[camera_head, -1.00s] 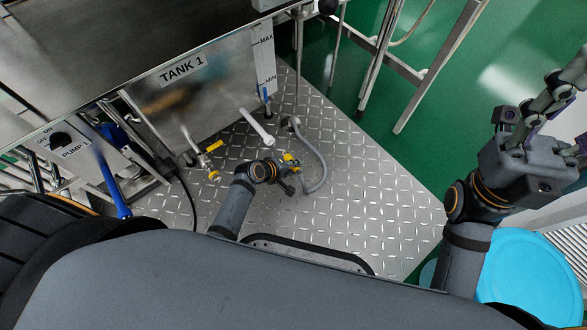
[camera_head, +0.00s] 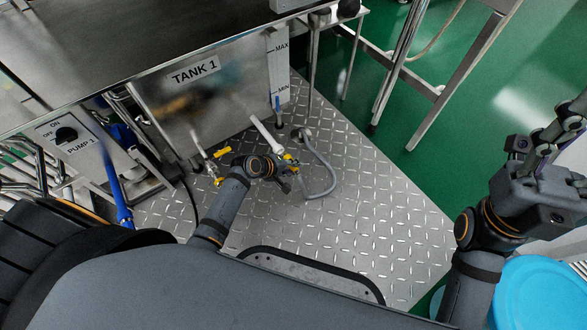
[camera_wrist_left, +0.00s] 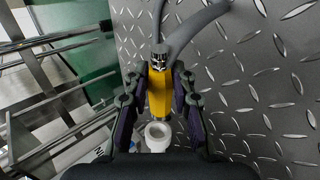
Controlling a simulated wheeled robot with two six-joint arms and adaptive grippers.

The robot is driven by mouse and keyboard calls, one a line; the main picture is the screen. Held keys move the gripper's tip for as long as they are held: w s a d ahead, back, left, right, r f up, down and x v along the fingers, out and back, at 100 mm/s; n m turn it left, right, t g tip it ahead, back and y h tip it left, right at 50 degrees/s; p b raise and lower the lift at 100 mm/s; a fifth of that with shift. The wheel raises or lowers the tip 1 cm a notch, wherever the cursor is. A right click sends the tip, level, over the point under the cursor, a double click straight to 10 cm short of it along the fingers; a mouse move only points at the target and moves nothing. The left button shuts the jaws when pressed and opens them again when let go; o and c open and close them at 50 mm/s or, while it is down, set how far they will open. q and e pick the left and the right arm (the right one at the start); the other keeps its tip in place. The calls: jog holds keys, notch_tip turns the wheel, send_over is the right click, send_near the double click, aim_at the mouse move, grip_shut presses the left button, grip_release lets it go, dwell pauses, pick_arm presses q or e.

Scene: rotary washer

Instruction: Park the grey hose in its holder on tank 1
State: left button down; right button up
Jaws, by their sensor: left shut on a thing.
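Tank 1 (camera_head: 195,70) is the steel tank at upper left. A white tube (camera_head: 264,134), apparently the holder, slants out from its front. My left gripper (camera_head: 290,165) is at the tube's lower end and shut on the yellow end piece of the grey hose (camera_head: 332,178). In the left wrist view, the yellow piece (camera_wrist_left: 159,92) sits between the fingers, with the grey hose (camera_wrist_left: 196,27) leading off above. A white ring-shaped opening (camera_wrist_left: 157,134) shows just below it; whether they touch is unclear. My right gripper (camera_head: 560,135) is at far right, away from the tank; its jaw state is unclear.
A yellow-handled valve (camera_head: 221,153) stands left of my left gripper. The pump 1 panel (camera_head: 70,137) and a blue hose (camera_head: 116,182) are farther left. The tread-plate floor (camera_head: 365,225) is clear to the right. A light blue round object (camera_head: 545,295) is at lower right.

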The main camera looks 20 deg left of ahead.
pick_arm(q)
jog(key=shift+w+a+r, duration=0.1)
jog(key=shift+w+r, duration=0.05)
jog(key=shift+r, duration=0.05)
jog(key=shift+s+a+r+n+t+y+p, duration=0.2)
jog(key=shift+r+t+y+p, duration=0.25)
jog(key=shift+p, duration=0.8)
jog(key=shift+s+a+r+n+t+y+p, duration=0.15)
jog(key=shift+r+t+y+p, duration=0.3)
jog(key=shift+p, duration=0.75)
jog(key=shift+a, duration=0.1)
jog(key=y, duration=0.1)
jog(key=n+t+y, duration=0.1)
jog(key=y, duration=0.1)
jog(key=t+y, duration=0.1)
jog(key=shift+s+r, duration=0.3)
dwell(0.7)
jog(key=shift+n, duration=0.25)
